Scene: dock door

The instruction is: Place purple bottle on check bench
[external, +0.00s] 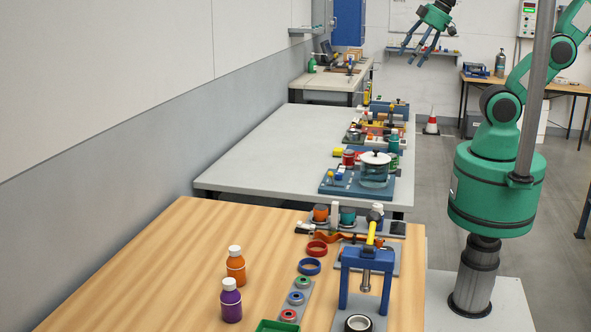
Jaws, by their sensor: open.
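A purple bottle (231,301) with a white cap stands upright on the near wooden bench (150,275), toward its front left. An orange bottle (236,266) with a white cap stands just behind it. My gripper (419,53) is at the top of the external view, open and empty, raised well above and far from the bottles. A grey bench (250,145) stands behind the wooden one, and a smaller pale bench (325,83) stands farther back. No label shows which is the check bench.
A blue press (367,258), red ring (317,249), blue ring (309,267) and green tray (277,326) occupy the wooden bench's right side. A pot (375,170) and several parts line the grey bench's right edge; its left side is clear.

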